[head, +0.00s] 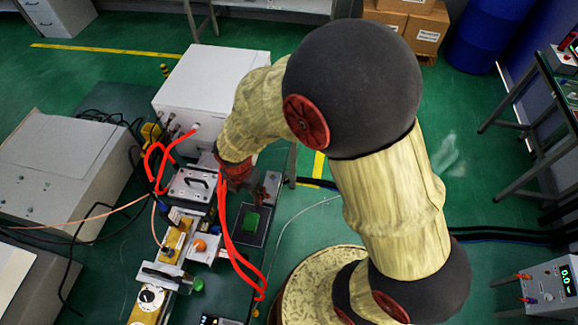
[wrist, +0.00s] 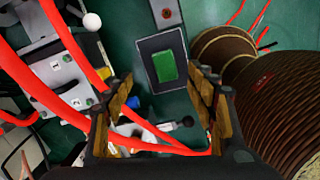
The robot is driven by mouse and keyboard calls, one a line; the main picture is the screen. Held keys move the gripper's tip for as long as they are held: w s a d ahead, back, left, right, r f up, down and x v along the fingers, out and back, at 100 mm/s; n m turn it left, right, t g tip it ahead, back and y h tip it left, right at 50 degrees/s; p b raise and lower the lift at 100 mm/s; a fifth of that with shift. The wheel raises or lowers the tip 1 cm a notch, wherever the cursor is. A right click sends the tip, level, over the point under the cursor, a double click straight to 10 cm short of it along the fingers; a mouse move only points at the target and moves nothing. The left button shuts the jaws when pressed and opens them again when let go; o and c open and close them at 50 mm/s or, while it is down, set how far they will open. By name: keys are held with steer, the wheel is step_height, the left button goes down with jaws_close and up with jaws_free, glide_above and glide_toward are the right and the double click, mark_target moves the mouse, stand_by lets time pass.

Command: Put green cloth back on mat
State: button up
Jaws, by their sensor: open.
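The green cloth (wrist: 167,66) is a small, flat green rectangle in the wrist view. It lies inside the edges of a dark mat (wrist: 161,41) with a pale border. In the head view the cloth (head: 251,222) and the mat (head: 244,239) show on the bench below my arm's end. My gripper (wrist: 160,92) is open, and nothing shows held between its fingers. The cloth appears beyond the fingertips and between them in the wrist view; the exact gap cannot be told. My arm partly hides the gripper in the head view.
Red hoses (head: 225,230) loop close to the mat's left and pass near my fingers in the wrist view. A metal waveguide assembly (head: 178,235) stands left of the mat. A white box (head: 212,85) stands behind. A ribbed brown cylinder (wrist: 270,100) fills the wrist view's right.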

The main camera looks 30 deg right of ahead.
steer(key=s+d+r+m+t, duration=0.1)
steer(key=s+d+r+m, duration=0.2)
steer(key=r+m, duration=0.5)
steer(key=s+d+r+m+t, duration=0.2)
steer(key=s+d+r+m, duration=0.2)
steer(key=r+m, duration=0.5)
steer(key=s+d+r+m+t, duration=0.1)
steer(key=s+d+r+m, duration=0.2)
steer(key=s+r+m, duration=0.3)
step_height(320, 180, up, 6)
steer(key=m, duration=0.2)
steer(key=shift+s+d+f+m, duration=0.2)
steer(key=shift+s+m, duration=0.1)
steer(key=shift+s, duration=0.05)
